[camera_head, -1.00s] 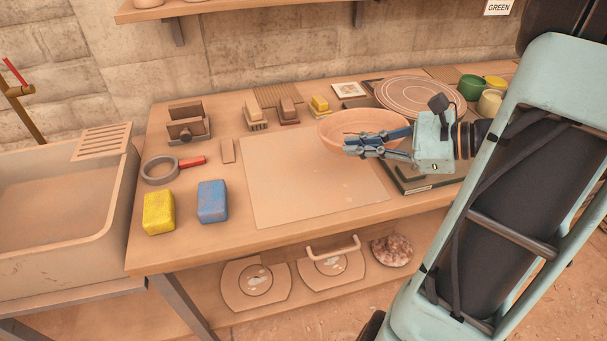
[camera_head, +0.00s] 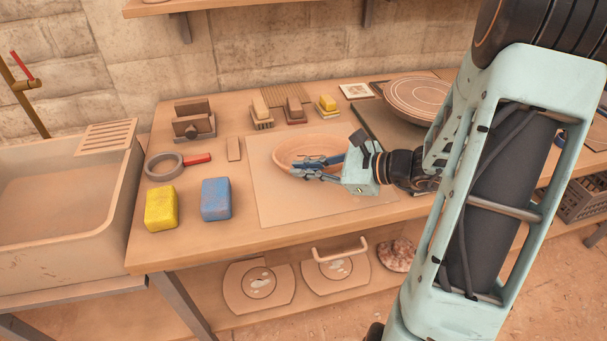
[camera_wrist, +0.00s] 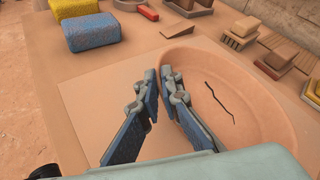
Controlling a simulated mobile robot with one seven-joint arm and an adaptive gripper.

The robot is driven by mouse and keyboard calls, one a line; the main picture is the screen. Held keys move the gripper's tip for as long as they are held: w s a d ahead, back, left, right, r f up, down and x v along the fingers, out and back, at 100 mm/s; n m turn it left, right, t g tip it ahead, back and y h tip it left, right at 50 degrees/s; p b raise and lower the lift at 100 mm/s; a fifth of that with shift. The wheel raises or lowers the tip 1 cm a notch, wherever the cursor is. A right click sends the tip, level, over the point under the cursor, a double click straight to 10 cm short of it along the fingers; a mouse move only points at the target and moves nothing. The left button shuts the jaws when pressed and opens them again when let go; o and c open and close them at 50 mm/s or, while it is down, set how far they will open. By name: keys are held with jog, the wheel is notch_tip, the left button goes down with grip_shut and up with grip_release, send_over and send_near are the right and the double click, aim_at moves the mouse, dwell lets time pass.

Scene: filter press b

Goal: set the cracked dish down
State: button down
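The cracked dish is a shallow, oval terracotta bowl (camera_head: 290,152) over the back of the pale board (camera_head: 290,205) on the workbench. In the wrist view a dark, jagged crack runs across the inside of the dish (camera_wrist: 255,95). My gripper (camera_head: 312,168) is at the near right side of the dish. In the wrist view its two blue fingers (camera_wrist: 160,78) are close together with the dish's rim between them. I cannot tell whether the dish's underside touches the board. The fingers hide part of the near rim.
A round wheel plate (camera_head: 418,97) is at back right. The board's front is clear.

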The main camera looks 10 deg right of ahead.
jog(key=shift+f, duration=0.6)
jog(key=c, duration=2.1)
grip_release()
jog(key=shift+d, duration=0.1)
jog(key=p+v, duration=0.1)
jog(key=v, duration=1.1)
